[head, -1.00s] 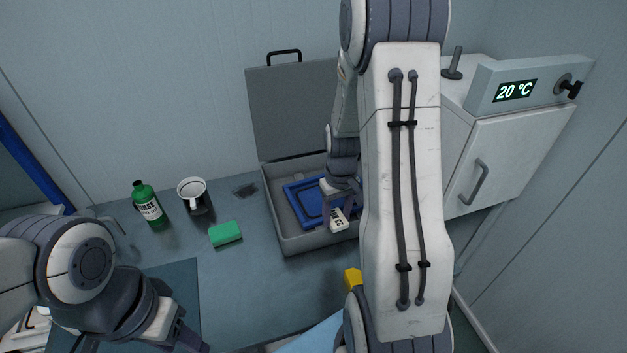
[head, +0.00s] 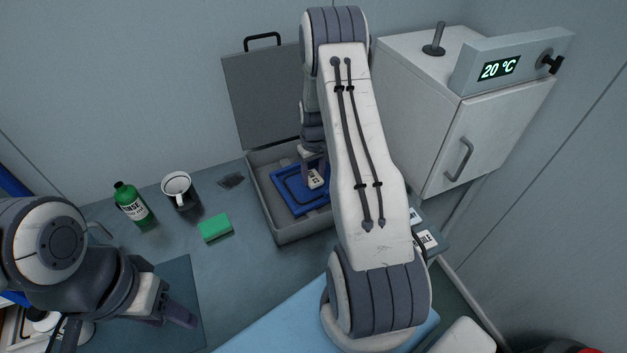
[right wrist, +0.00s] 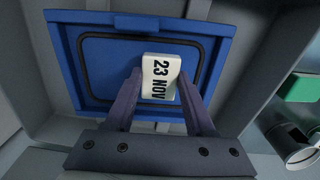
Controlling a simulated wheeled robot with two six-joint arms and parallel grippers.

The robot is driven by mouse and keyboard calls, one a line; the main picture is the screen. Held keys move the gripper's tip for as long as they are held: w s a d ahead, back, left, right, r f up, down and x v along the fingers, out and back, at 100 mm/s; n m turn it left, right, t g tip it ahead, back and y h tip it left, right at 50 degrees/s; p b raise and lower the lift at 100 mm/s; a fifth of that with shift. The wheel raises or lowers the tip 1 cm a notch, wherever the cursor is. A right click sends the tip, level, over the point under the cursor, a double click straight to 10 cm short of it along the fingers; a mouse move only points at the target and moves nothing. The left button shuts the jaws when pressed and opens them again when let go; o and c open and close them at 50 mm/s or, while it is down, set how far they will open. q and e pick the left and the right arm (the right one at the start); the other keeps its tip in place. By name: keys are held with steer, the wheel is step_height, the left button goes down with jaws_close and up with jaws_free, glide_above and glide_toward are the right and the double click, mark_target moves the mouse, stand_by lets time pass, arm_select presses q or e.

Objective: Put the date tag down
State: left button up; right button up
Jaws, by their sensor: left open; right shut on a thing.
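The date tag (right wrist: 160,80) is a small white block printed "23 NOV". It shows in the right wrist view between the two fingers of my right gripper (right wrist: 161,92), which is shut on it. In the head view the tag (head: 315,180) is in the open grey case, over the blue panel (head: 290,190) with a dark rectangular outline. I cannot tell whether the tag touches the panel. My right arm hides the case's right part. My left gripper (head: 180,314) is open and empty over the dark mat at the lower left.
The grey case (head: 280,233) has its lid up at the back. A green sponge (head: 216,228), a dark mug (head: 180,190) and a green bottle (head: 134,207) stand left of it. A white cabinet (head: 480,140) reading 20 °C is at the right.

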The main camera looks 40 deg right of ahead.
mark_target(314, 177)
step_height(314, 177, down, 4)
steer(key=shift+r+p, duration=0.1)
steer(key=shift+p, duration=0.7)
steer(key=shift+f, duration=0.25)
steer(key=shift+f+b, duration=0.15)
steer(key=shift+b, duration=0.15)
steer(key=o, duration=1.3)
